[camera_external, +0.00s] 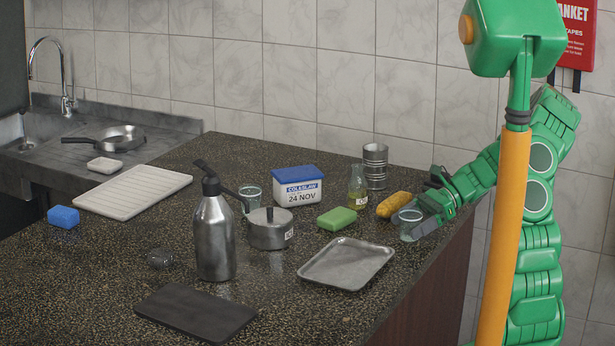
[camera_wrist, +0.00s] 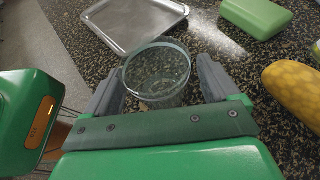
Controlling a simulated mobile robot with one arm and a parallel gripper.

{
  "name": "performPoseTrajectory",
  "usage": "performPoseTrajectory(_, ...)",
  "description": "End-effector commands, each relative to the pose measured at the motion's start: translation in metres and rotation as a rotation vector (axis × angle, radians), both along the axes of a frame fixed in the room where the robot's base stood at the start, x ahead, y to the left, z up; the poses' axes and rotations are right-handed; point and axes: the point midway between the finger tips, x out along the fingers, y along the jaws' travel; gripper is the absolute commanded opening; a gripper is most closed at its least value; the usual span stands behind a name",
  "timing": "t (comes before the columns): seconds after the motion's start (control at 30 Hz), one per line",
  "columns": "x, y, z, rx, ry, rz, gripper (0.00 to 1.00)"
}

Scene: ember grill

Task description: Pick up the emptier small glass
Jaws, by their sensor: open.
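One small clear glass (camera_external: 410,229) stands at the counter's right edge. In the wrist view the same glass (camera_wrist: 157,72) sits between my two fingers, with speckled counter visible through it; I cannot tell how much liquid it holds. My gripper (camera_external: 424,214) is open around this glass, also in the wrist view (camera_wrist: 160,80), with a finger on each side. A second small glass (camera_external: 252,194) stands farther left, behind the lidded pot, partly hidden by the pot's handle; its level is hard to tell.
A metal tray (camera_external: 318,279) lies left of the gripper. A corn cob (camera_external: 393,204), an oil bottle (camera_external: 357,188), a metal tumbler (camera_external: 375,160) and a green sponge (camera_external: 338,218) are close by. The pot (camera_external: 268,236) and a tall steel bottle (camera_external: 215,245) stand further left.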

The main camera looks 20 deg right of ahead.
Motion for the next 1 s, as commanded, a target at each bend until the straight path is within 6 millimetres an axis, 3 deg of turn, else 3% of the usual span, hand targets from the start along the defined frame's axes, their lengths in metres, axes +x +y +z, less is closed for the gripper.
performPoseTrajectory(0.27,-0.0004,0.0034,-0.0014,0.000,0.000,-0.001,0.86)
performPoseTrajectory(0.63,-0.0004,0.0032,-0.0012,0.000,0.000,-0.001,0.29)
performPoseTrajectory(1.0,-0.0003,0.0033,0.0001,0.000,0.000,-0.001,0.29)
